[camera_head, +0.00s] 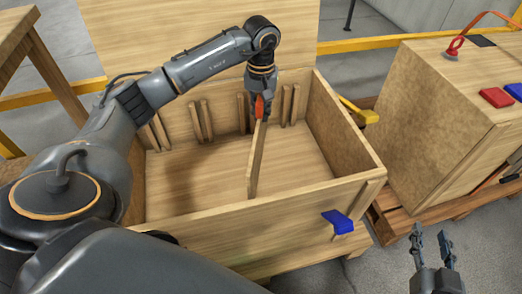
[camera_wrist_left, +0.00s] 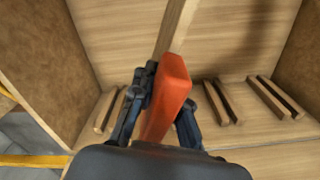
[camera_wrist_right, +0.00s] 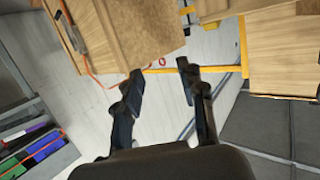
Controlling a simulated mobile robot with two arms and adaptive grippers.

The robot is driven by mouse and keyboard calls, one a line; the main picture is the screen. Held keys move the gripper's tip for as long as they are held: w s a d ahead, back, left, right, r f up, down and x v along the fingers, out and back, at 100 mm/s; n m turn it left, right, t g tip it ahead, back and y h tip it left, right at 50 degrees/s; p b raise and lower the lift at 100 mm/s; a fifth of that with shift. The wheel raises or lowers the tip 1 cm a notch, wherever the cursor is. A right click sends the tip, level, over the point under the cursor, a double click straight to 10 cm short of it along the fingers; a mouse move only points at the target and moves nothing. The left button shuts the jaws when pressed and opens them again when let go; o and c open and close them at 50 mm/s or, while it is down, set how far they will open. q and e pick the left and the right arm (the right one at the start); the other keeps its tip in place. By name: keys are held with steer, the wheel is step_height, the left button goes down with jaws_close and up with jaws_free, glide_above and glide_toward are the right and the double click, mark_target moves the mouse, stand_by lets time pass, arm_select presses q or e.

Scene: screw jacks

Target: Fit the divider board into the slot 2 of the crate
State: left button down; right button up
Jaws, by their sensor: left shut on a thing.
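The divider board (camera_head: 257,160) is a light wooden panel with an orange grip piece (camera_wrist_left: 170,98), seen nearly edge-on inside the open wooden crate (camera_head: 270,222). My left gripper (camera_head: 260,104) is shut on the orange piece, near the crate's far wall. The board also shows in the left wrist view (camera_wrist_left: 174,26). Pairs of wooden cleats (camera_head: 201,120) form slots on the far wall. The pair nearest the board (camera_head: 242,112) is partly hidden by my gripper. I cannot tell whether the board is between its cleats. My right gripper (camera_head: 432,244) is open and empty, outside the crate.
A blue piece (camera_head: 338,221) sits on the crate's near wall at the right. A closed wooden box (camera_head: 430,120) stands on a pallet to the right, with red and blue blocks on top. A yellow tool (camera_head: 362,113) lies between them. Grey floor is free around my right gripper.

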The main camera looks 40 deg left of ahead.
arm_select(q)
step_height(320, 180, down, 11)
steer(key=b, duration=0.3)
steer(key=shift+f+b, duration=0.15)
steer(key=shift+b, duration=0.15)
steer(key=shift+f, duration=0.15)
arm_select(e)
step_height(320, 180, up, 14)
steer(key=s+a+t+y, duration=0.1)
steer(key=s+t+y, duration=0.1)
steer(key=t, duration=0.6)
steer(key=shift+s+r+y, duration=0.2)
steer(key=shift+s+y, duration=0.05)
steer(key=shift+y, duration=0.15)
arm_select(q)
steer(key=shift+f, duration=0.1)
arm_select(e)
steer(key=shift+s+r+t, duration=0.15)
steer(key=shift+r+t, duration=0.05)
steer(key=shift+t, duration=0.1)
arm_select(q)
steer(key=c, duration=1.3)
jaws_free()
steer(key=shift+c, duration=0.2)
